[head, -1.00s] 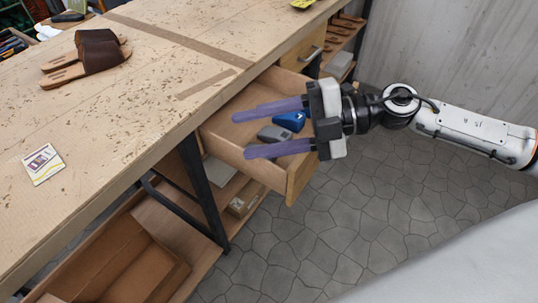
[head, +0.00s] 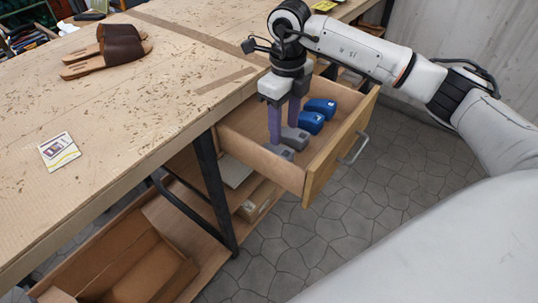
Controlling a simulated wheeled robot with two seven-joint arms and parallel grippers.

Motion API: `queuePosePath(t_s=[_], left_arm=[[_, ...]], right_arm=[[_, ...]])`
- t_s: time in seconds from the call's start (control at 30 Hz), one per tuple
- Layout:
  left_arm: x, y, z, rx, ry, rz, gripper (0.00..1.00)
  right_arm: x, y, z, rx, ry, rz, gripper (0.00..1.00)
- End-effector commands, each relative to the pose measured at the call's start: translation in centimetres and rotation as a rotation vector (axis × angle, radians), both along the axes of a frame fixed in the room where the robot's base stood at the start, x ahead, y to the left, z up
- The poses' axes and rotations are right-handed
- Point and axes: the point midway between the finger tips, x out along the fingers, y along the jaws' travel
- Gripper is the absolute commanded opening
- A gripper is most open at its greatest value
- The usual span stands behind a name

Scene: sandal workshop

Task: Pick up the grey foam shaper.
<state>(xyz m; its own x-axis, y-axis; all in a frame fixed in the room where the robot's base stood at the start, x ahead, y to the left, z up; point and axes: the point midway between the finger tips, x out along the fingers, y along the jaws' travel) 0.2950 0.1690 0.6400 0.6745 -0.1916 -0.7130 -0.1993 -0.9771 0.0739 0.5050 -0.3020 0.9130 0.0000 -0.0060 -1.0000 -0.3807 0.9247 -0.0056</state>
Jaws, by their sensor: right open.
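Two grey foam shapers lie in the open drawer (head: 252,149): one (head: 297,138) farther in, and one (head: 282,152) nearer the front left, partly hidden. My right gripper (head: 284,134) points down into the drawer with its two purple fingers apart and nothing held between them. The fingertips are close to the grey shapers; I cannot tell whether they touch. My left gripper is not in view.
Two blue shapers (head: 311,122) (head: 321,106) lie behind the grey ones in the drawer. The drawer walls surround the gripper closely. On the workbench (head: 150,120) are brown sandals (head: 121,47) and a small card (head: 59,151). An open cardboard box (head: 130,255) stands below.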

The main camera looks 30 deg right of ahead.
Motion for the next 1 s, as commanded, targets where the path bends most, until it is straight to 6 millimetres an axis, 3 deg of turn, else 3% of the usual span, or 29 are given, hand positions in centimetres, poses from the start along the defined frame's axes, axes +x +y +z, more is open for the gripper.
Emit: queuePosePath(t_s=[0.1, 0.37, 0.63, 0.93, 1.0], left_arm=[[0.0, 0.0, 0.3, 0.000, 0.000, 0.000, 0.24], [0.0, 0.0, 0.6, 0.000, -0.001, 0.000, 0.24], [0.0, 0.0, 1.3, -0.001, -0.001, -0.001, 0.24], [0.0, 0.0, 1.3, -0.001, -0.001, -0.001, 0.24], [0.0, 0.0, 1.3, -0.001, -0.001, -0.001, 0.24]], right_arm=[[-0.1, 0.1, -1.9, 0.003, 0.003, 0.000, 0.47], [-0.1, 0.2, -4.1, 0.004, 0.003, 0.003, 0.47], [-0.1, 0.0, -7.9, 0.006, 0.002, 0.002, 0.47], [0.0, 0.0, -8.5, 0.005, 0.000, 0.002, 0.47], [-0.1, 0.0, -8.5, 0.005, 0.000, 0.002, 0.37]])
